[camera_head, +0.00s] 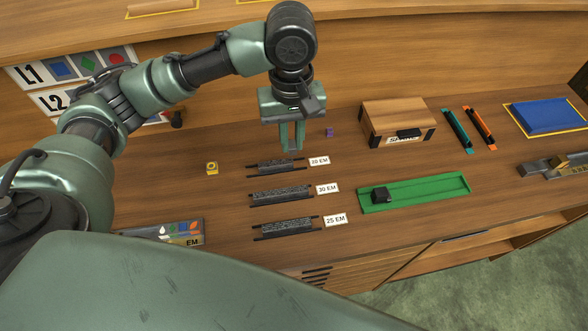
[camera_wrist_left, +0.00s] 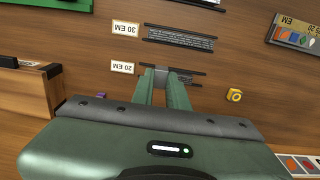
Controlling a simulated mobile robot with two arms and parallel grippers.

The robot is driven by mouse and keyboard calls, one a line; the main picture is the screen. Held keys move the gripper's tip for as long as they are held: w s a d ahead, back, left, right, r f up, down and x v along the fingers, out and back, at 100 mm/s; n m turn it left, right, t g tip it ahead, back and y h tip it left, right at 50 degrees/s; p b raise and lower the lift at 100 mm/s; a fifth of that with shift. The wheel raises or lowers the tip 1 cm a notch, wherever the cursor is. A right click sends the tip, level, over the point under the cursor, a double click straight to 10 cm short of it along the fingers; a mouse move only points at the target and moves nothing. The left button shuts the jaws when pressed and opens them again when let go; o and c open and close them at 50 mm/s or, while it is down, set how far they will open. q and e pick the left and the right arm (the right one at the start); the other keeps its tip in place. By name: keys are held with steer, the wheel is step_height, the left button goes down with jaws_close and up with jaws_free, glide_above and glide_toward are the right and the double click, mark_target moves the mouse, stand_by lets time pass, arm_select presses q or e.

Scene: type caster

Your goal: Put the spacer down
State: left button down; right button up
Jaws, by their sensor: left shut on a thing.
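My left gripper (camera_head: 291,148) reaches down from above to the rack labelled 20 EM (camera_head: 267,168). Its two green fingers are shut on a small grey piece, probably the spacer (camera_wrist_left: 161,79), which shows between the fingertips in the left wrist view. The piece is at the label end of the 20 EM rack, which also shows in the left wrist view (camera_wrist_left: 190,76). I cannot tell whether it rests in the rack or is just above it. In the head view the fingers largely hide it. My right gripper is not in view.
Racks labelled 30 EM (camera_head: 282,196) and 25 EM (camera_head: 286,228) lie nearer. A green tray (camera_head: 430,188) holding a black block (camera_head: 381,195) and a wooden box (camera_head: 398,118) are to the right. A yellow cube (camera_head: 212,168) and a purple piece (camera_head: 329,132) lie near the gripper.

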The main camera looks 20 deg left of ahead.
mark_target(293, 179)
arm_select(q)
step_height(293, 179, down, 12)
steer(key=shift+d+r+p, duration=0.1)
steer(key=shift+r+p, duration=0.15)
steer(key=shift+p, duration=0.1)
steer(key=c, duration=1.4)
jaws_free()
steer(key=shift+f, duration=0.15)
